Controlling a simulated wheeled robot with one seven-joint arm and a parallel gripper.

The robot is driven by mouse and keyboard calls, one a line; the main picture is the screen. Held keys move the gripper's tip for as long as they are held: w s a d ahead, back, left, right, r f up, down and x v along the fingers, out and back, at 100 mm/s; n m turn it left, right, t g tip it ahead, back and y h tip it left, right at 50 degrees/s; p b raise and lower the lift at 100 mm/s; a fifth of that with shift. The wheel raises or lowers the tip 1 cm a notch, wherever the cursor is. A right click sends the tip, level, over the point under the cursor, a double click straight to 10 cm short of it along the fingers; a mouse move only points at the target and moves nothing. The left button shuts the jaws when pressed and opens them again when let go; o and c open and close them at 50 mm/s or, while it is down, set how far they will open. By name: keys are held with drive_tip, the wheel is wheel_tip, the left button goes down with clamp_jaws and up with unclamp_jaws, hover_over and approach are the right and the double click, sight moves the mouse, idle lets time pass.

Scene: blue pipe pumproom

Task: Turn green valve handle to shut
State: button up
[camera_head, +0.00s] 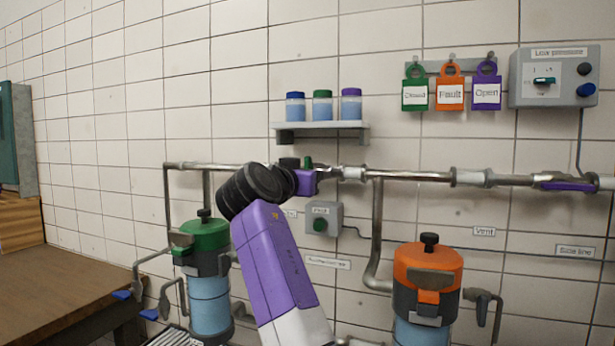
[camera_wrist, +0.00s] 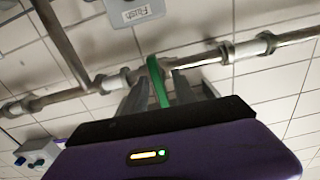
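The green valve handle (camera_wrist: 158,84) is on the metal pipe along the tiled wall. In the wrist view it stands between the two grey fingers of my gripper (camera_wrist: 160,90). The fingers look apart, one on each side of the handle, and I cannot tell whether either touches it. In the head view a small green part of the handle (camera_head: 308,162) shows above my purple gripper (camera_head: 306,181) at the pipe. My arm and gripper hide the rest of the valve there.
A grey box with a green button (camera_head: 323,219) is on the wall just below the pipe. A shelf (camera_head: 321,127) with lidded jars is above. Green-topped (camera_head: 206,234) and orange-topped (camera_head: 428,256) canisters stand below. A purple handle (camera_head: 569,187) is on the pipe at right.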

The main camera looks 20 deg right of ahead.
drive_tip(key=b+v, duration=0.1)
drive_tip(key=v, duration=0.6)
drive_tip(key=shift+s+a, duration=0.2)
drive_tip(key=shift+s, duration=0.15)
